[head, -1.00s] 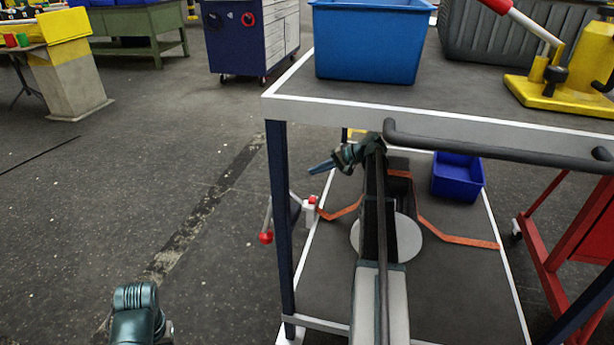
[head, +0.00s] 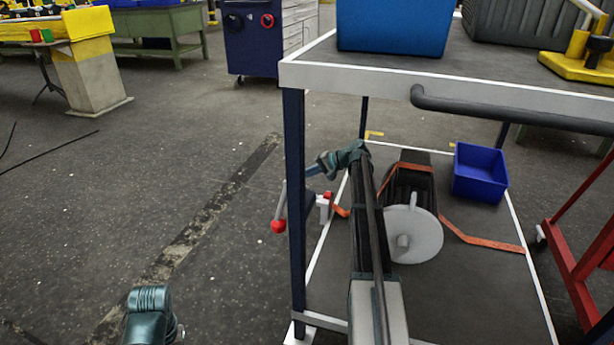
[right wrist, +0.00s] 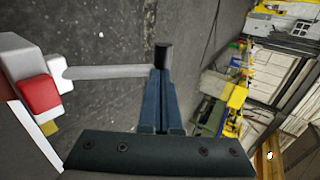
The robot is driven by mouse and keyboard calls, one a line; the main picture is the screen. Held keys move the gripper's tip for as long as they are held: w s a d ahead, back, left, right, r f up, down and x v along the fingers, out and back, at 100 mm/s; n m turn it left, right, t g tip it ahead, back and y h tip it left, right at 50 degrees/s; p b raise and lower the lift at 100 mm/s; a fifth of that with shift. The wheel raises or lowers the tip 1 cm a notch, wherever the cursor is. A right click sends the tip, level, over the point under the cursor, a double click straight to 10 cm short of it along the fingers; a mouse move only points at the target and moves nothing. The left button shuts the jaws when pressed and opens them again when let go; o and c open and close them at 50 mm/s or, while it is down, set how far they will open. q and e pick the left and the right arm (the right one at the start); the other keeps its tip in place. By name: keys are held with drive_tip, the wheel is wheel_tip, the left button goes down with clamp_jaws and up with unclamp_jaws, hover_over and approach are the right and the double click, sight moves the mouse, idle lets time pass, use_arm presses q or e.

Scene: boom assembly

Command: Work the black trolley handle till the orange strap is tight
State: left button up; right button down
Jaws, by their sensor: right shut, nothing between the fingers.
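The orange strap (head: 482,241) runs over a dark ribbed motor (head: 411,177) with a pale disc (head: 413,235) on the trolley's lower shelf. Its right part bends and lies along the shelf. At the left shelf edge is a white housing with a red part (head: 328,196); it also shows in the right wrist view (right wrist: 40,95). There, a grey lever (right wrist: 110,72) runs to a black grip (right wrist: 163,53) at my fingertips. A lever with a red ball (head: 278,226) shows by the post. My right gripper (head: 309,171) is shut, its tips partly behind the post. My left gripper is out of view.
The trolley's dark blue post (head: 294,200) stands just left of my right gripper. The upper shelf (head: 400,75) overhangs, with a dark rail (head: 500,108). A blue bin (head: 480,173) sits on the lower shelf.

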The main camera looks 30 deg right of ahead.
drive_tip(key=shift+w+a, duration=0.1)
drive_tip(key=shift+w+a+f+g+h+p, duration=0.3)
drive_tip(key=shift+w+a+g+h+p, duration=0.25)
drive_tip(key=shift+p, duration=0.35)
drive_tip(key=w+f+g+h, duration=0.1)
drive_tip(key=w+a+f+g+h+p, duration=0.1)
drive_tip(key=f, duration=0.1)
drive_tip(key=shift+a+g, duration=0.2)
drive_tip(key=shift+g, duration=0.15)
drive_tip(key=shift+g+h, duration=0.8)
drive_tip(key=shift+h, duration=0.15)
drive_tip(key=b+x, duration=0.3)
drive_tip(key=x, duration=0.2)
drive_tip(key=shift+a+f, duration=0.2)
drive_tip(key=shift+f, duration=0.15)
drive_tip(key=shift+a+r, duration=0.1)
